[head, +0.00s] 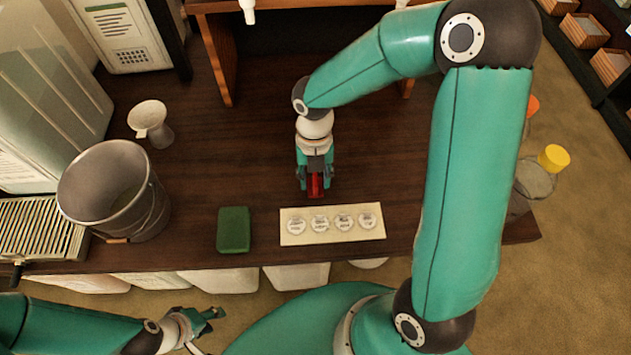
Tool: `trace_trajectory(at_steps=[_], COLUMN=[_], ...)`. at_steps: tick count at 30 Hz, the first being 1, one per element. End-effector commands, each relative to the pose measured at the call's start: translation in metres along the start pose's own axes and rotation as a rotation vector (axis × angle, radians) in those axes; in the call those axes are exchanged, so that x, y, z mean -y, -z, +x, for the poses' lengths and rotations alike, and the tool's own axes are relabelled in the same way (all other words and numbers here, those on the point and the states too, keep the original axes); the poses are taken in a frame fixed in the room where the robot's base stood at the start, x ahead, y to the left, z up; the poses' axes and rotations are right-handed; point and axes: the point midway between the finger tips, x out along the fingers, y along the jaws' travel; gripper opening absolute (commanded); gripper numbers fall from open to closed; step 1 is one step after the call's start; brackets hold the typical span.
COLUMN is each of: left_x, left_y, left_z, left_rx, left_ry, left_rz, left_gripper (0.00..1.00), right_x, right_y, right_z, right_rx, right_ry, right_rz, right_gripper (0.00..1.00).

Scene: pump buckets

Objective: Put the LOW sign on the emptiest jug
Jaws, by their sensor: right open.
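A red object (316,184), its lettering not readable, sits between the fingertips of my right gripper (316,187) over the dark counter. The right fingers are open around it; contact cannot be told. I cannot tell if it is the LOW sign. My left gripper (207,330) is empty and looks open at the lower left, in front of the counter. Tops of several whitish containers (220,281), possibly jugs, show below the counter's front edge. Their fill levels are hidden.
A metal bucket (105,195), a white scoop-like cup (152,122), a green block (233,229) and a cream card with several round labels (333,239) are on the counter. A large translucent container (52,95) stands at left. A yellow-capped vessel (553,158) is at right.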

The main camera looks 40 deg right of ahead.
Motion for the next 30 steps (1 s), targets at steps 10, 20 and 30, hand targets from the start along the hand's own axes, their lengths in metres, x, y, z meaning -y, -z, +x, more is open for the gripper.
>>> trace_trajectory(at_steps=[10, 20, 30], left_x=[0.0, 0.0, -0.001], left_y=[0.0, 0.0, 0.0], left_z=[0.0, 0.0, -0.001], left_rx=[0.0, 0.0, 0.0], left_ry=[0.0, 0.0, 0.0], left_rz=[0.0, 0.0, 0.0], left_gripper=[0.4, 0.4, 0.4], right_x=[0.0, 0.0, 0.0], right_y=[0.0, 0.0, 0.0], right_z=[0.0, -0.001, -0.01], right_rx=[0.0, 0.0, 0.003], right_ry=[0.0, 0.0, -0.001], right_rz=[0.0, 0.0, 0.0], right_gripper=[0.12, 0.0, 0.0])
